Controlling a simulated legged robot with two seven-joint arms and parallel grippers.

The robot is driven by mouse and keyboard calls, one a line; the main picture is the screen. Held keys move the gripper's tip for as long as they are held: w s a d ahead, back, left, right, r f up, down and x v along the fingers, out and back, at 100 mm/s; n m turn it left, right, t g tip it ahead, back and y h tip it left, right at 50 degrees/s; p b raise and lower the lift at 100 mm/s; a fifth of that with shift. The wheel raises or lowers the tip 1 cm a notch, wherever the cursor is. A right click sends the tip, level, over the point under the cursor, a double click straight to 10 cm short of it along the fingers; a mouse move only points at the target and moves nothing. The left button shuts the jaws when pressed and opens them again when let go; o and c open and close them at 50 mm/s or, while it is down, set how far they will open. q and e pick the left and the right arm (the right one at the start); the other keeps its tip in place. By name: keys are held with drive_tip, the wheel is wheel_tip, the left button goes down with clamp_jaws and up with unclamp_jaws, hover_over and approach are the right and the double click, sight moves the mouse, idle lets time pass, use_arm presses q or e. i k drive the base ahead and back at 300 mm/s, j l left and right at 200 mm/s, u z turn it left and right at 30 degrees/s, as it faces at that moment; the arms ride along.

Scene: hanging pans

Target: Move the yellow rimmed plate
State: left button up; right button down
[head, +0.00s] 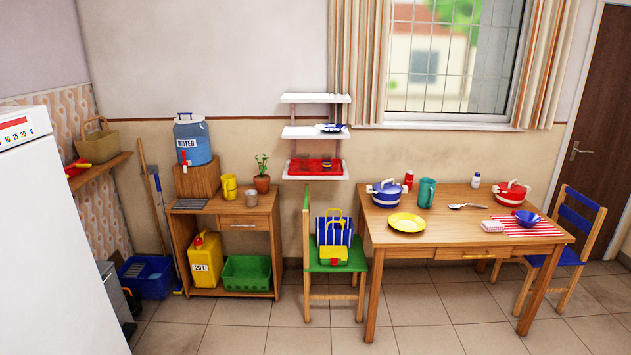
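A yellow plate (407,222) lies flat near the front left of the wooden table (450,238). Its rim is yellow, and the middle is yellow too. A blue and white lidded pot (386,193) stands just behind it to the left, and a teal pitcher (427,192) stands behind it to the right. Nothing covers the plate. Neither of my grippers shows in the head view.
A spoon (468,206), a red striped mat (522,225), a blue bowl (527,218) and a red pot (511,192) are on the table's right. Chairs flank the table; the left one (335,265) holds bags. White wall shelves (315,132) hang left of the window.

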sight(408, 222)
drive_tip(key=i, duration=2.65)
drive_tip(key=i+j+z, duration=0.1)
drive_tip(key=i+z, duration=0.15)
drive_tip(key=i, duration=0.55)
drive_tip(key=l, duration=0.35)
